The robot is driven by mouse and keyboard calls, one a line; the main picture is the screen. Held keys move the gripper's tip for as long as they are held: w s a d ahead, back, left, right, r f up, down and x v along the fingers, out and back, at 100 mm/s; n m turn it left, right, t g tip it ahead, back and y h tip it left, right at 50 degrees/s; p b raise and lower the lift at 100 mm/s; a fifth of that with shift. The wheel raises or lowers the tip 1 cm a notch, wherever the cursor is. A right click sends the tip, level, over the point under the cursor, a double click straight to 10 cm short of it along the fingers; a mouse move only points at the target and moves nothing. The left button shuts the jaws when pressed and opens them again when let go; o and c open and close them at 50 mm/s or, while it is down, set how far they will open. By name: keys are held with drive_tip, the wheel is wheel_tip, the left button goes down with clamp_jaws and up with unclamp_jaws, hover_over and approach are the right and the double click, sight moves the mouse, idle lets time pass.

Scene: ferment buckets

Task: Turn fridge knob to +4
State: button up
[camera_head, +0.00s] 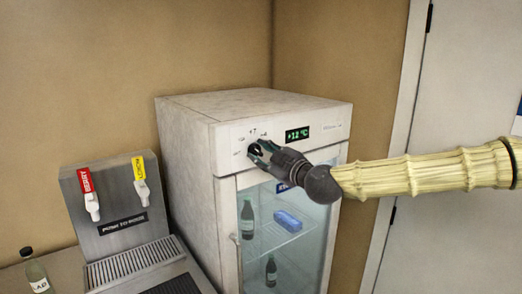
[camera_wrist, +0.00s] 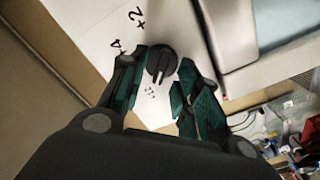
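The white fridge (camera_head: 185,135) stands in the corner, with a green display (camera_head: 297,134) reading +12 °C on its front panel. In the wrist view, a round dark knob (camera_wrist: 161,60) sits on the white panel among printed temperature marks. Its pointer ridge points toward the mark that looks like +12 (camera_wrist: 151,90). My gripper (camera_head: 257,151) is at the left of the panel and hides the knob in the head view. In the wrist view, my gripper (camera_wrist: 158,85) is open, a finger on each side of the knob. I cannot tell if either finger touches it.
The fridge's glass door (camera_head: 305,240) is closed, with bottles and a blue item inside; its handle (camera_head: 237,262) is at the left. A dispenser with red and yellow taps (camera_head: 115,205) and a bottle (camera_head: 36,270) stand left. A pale door (camera_head: 445,90) is at right.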

drive_tip(key=shift+w+a, duration=0.25)
drive_tip(key=shift+w, duration=0.15)
clamp_jaws()
